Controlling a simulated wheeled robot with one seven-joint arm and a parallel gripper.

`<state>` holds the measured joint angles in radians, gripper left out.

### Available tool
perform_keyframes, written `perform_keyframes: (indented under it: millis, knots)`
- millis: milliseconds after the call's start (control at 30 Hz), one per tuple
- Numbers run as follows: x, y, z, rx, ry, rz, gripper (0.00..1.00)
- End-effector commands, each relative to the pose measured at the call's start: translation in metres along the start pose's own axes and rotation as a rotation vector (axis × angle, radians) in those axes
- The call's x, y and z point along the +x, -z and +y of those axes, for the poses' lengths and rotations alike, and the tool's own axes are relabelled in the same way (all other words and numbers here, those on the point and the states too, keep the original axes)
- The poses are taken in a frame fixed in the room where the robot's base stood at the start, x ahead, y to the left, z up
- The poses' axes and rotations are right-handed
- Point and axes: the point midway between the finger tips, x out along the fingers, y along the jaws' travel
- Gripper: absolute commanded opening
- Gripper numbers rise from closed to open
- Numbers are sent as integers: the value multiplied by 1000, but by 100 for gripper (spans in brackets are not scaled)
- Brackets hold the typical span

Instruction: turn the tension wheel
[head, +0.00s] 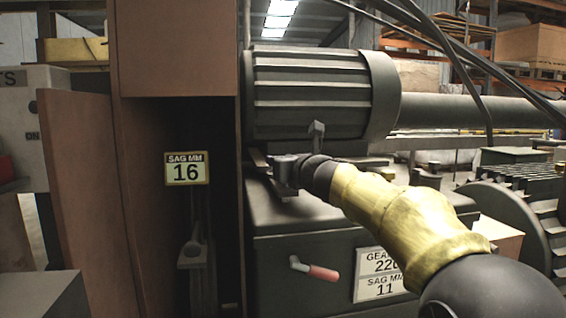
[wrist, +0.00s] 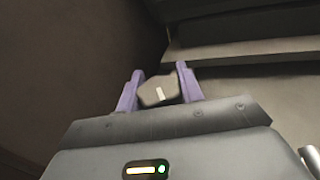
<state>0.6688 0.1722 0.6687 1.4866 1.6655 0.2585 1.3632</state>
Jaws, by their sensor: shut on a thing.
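My gripper (wrist: 160,88) has its two purple fingers on either side of a small dark faceted knob (wrist: 157,92) with a white mark, and is shut on it. This knob is likely the tension wheel, but most of it is hidden between the fingers. In the head view my gripper (head: 284,174) is at the top left of the dark machine housing, below the large ribbed cylinder (head: 310,95); the knob cannot be made out there. A sign (head: 186,168) reads SAG MM 16. A plate (head: 382,275), partly hidden by my arm, shows 220 and SAG MM 11.
A brown cabinet panel (head: 177,50) stands close on the left. A red-handled lever (head: 314,269) sits on the housing front (head: 290,235). A large toothed gear (head: 515,215) is at the right. Dark cables (head: 450,60) hang at the upper right.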

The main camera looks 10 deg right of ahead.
Motion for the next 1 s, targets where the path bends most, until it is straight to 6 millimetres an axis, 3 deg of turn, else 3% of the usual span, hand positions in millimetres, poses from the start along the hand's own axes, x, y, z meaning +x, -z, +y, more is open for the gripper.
perform_keyframes:
  millis: [1000]
  knots:
    - [0, 2, -4, -2, 185, 3, 14]
